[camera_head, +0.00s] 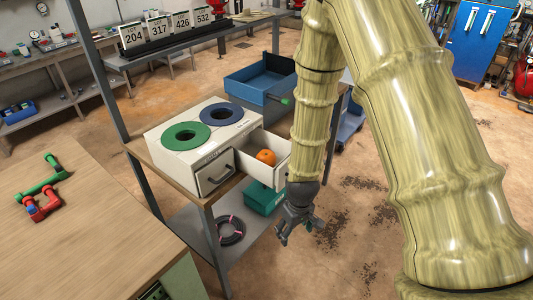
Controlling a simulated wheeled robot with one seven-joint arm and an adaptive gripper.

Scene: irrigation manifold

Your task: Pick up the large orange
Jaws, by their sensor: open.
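The large orange (265,157) sits in an open white drawer (245,171) at the right of a white box unit on the bench. Its top and front show; its lower part is hidden by the drawer wall. My gripper (297,229) hangs fingers-down, to the right of and below the orange in the picture. It is open and empty, apart from the drawer and the orange. My arm (318,100) comes down just right of the drawer.
The white unit (167,157) has green (186,136) and blue (222,114) rings on top and a second drawer (214,173), closed. A blue open bin (262,78) stands behind. A green box (264,200) and black coil (230,230) lie on the lower shelf. A wooden table (100,235) is at left.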

